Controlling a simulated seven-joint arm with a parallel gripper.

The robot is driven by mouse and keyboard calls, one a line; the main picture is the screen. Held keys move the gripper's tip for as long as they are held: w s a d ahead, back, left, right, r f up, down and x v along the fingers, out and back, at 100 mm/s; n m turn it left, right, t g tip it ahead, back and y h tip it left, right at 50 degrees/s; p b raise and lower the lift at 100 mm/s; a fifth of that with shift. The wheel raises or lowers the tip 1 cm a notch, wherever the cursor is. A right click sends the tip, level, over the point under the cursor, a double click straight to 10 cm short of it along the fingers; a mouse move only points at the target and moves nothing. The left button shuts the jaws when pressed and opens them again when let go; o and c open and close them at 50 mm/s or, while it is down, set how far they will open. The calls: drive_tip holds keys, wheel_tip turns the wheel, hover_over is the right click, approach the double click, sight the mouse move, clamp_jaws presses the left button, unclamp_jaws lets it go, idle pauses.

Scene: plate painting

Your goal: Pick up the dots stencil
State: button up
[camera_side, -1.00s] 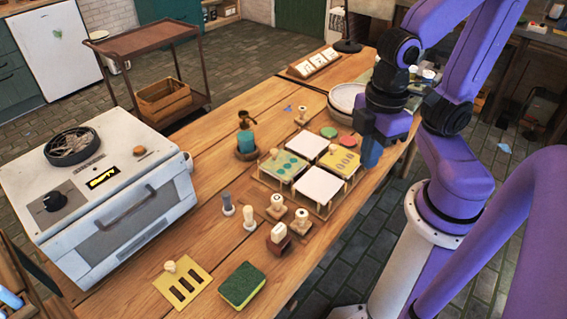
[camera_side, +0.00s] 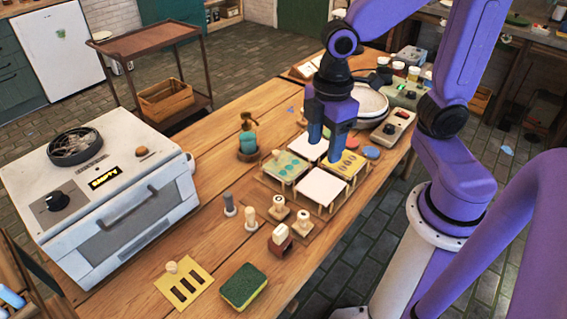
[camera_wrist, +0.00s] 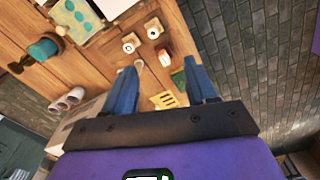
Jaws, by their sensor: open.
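The dots stencil (camera_side: 293,171), a pale plate with teal dots and a small knob, lies on the left part of a low wooden rack in the side view. The teal-dotted plate also shows at the top left edge of the wrist view (camera_wrist: 81,12), partly cut off. My gripper (camera_side: 325,148) is open and empty, pointing down over the back of the rack, to the right of the dots stencil and apart from it. Its two blue fingers (camera_wrist: 161,88) stand wide apart in the wrist view with nothing held between them.
A yellow stencil with ovals (camera_side: 352,167) and white square tiles (camera_side: 319,189) share the rack. A teal bottle (camera_side: 248,141) stands behind left. Several stamps, a slotted yellow stencil (camera_side: 200,291) and a sponge (camera_side: 243,287) lie in front. A white oven (camera_side: 110,190) fills the left.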

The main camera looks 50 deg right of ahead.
drive_tip(key=w+d+f+n, duration=0.2)
drive_tip(key=w+d, duration=0.1)
drive_tip(key=w, duration=1.1)
drive_tip(key=n, duration=0.2)
hover_over(276, 151)
wheel_tip(276, 151, down, 4)
drive_tip(key=f, duration=1.1)
drive_tip(key=shift+s+a+f, duration=0.1)
drive_tip(key=shift+s+a, duration=0.05)
drive_tip(key=shift+s, duration=0.25)
drive_tip(key=shift+w+f, duration=0.15)
drive_tip(key=shift+f, duration=1.45)
drive_tip(key=shift+w+f, duration=0.15)
drive_tip(key=shift+f, duration=1.4)
clamp_jaws()
